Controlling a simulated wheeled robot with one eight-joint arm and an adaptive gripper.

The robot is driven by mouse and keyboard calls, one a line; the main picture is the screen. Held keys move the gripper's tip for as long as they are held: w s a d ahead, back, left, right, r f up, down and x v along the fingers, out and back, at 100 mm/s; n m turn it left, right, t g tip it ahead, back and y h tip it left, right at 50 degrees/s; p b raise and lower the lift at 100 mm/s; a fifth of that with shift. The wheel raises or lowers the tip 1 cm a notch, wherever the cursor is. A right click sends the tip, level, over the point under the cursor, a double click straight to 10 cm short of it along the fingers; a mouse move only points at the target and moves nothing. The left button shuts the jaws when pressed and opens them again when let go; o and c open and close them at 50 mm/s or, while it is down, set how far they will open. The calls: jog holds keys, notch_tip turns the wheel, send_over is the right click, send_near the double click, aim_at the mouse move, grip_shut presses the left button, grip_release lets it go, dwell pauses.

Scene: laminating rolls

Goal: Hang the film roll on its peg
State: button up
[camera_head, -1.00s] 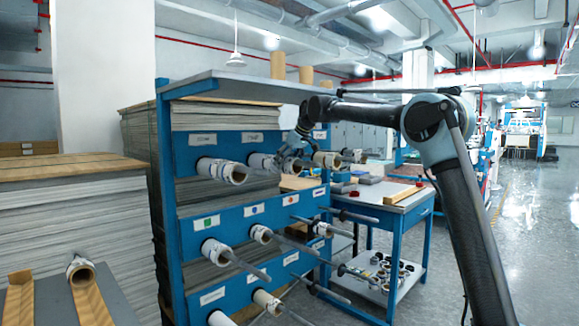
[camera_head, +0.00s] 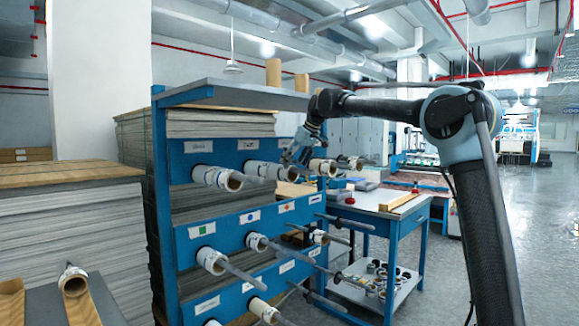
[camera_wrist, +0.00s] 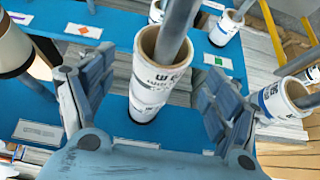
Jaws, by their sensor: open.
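A white film roll (camera_wrist: 153,95) with dark print and a brown core sits around a grey peg in the wrist view. My gripper (camera_wrist: 155,92) is open, with one finger on each side of this roll; contact cannot be told. In the head view my gripper (camera_head: 298,152) is at the upper row of the blue rack (camera_head: 215,147), by the second roll from the left (camera_head: 265,171). Another white roll (camera_head: 215,178) hangs on the peg to its left, and a further one (camera_head: 322,167) to its right. The fingertips are small in the head view.
Lower rack rows hold more rolls (camera_head: 210,260) on long pegs that stick out toward me. A roll (camera_head: 73,282) lies in a brown cradle at the lower left. A table (camera_head: 375,213) with a lower shelf stands right of the rack. The floor at the right is clear.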

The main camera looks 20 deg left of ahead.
jog(key=s+d, duration=0.1)
jog(key=d, duration=0.1)
jog(key=s+d, duration=0.1)
jog(key=d, duration=0.2)
jog(key=s+d, duration=0.1)
jog(key=d, duration=0.1)
jog(key=shift+d, duration=0.4)
jog(key=s+d+f+m+h, duration=0.15)
jog(key=s+d+f, duration=0.3)
jog(key=d, duration=0.65)
jog(key=s+d+f+m+h, duration=0.1)
jog(key=s+d+f+m, duration=0.3)
jog(key=d, duration=0.7)
jog(key=s+d+f+m+h, duration=0.1)
jog(key=s+d+f, duration=0.2)
jog(key=d+f, duration=0.55)
jog(key=s+d+f+m+h, duration=0.2)
jog(key=s+d+f+m, duration=0.5)
jog(key=s+d+f, duration=1.3)
notch_tip(320, 180, down, 3)
jog(key=shift+s+d+r+h, duration=0.15)
jog(key=shift+s+d+h, duration=0.2)
jog(key=shift+s, duration=0.8)
jog(key=shift+w+f, duration=0.2)
jog(key=shift+w, duration=0.3)
